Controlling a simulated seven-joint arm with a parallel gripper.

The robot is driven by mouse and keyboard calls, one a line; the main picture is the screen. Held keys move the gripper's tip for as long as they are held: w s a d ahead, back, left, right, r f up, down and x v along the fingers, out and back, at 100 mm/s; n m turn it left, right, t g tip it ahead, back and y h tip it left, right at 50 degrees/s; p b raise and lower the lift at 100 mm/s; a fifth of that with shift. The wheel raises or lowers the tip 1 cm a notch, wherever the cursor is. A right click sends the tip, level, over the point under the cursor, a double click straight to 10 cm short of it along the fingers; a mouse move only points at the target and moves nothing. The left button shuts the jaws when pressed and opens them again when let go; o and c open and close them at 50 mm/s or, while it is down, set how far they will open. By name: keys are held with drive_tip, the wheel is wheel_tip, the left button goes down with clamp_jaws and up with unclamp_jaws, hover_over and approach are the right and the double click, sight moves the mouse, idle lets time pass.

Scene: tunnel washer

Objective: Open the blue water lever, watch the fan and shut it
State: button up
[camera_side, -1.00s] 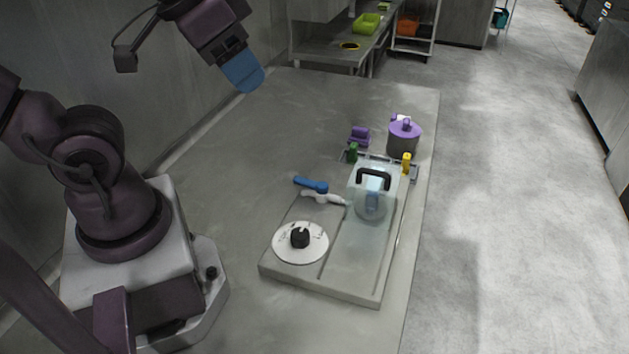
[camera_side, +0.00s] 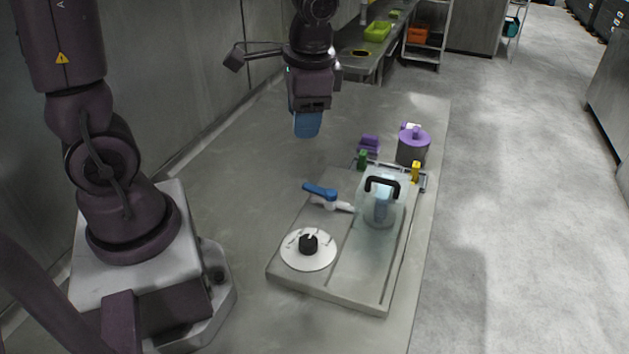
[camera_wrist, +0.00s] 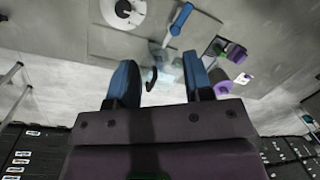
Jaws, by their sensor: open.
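The blue water lever (camera_side: 321,192) sits on a white pipe fitting (camera_side: 340,205) on the grey board, its handle pointing to the upper left in the side view. It also shows in the wrist view (camera_wrist: 181,18), ahead of the fingers. A clear housing (camera_side: 382,205) with a black handle stands beside it; a bluish part shows inside, but I cannot make out the fan. My gripper (camera_side: 307,124) has blue fingers and hangs above the table, behind and well above the lever, touching nothing. In the wrist view its two fingers (camera_wrist: 160,80) are apart and empty.
A white dial (camera_side: 308,250) with a black knob lies on the board's near left. Green (camera_side: 362,160) and yellow (camera_side: 415,172) pieces stand at its far end. A purple-lidded pot (camera_side: 413,147) and a purple object (camera_side: 369,146) stand behind. The table's left side is clear.

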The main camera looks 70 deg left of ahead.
sight(312, 186)
drive_tip(key=w+a+f+m+g+y, duration=0.2)
drive_tip(key=w+a+f+m, duration=0.1)
drive_tip(key=w+f+m, duration=0.55)
drive_tip(key=shift+n, duration=0.35)
drive_tip(key=x, duration=0.8)
drive_tip(key=s+x, duration=0.1)
drive_tip(key=x, duration=0.3)
drive_tip(key=shift+s+f, duration=0.1)
drive_tip(key=shift+f, duration=0.2)
drive_tip(key=shift+c, duration=0.5)
clamp_jaws()
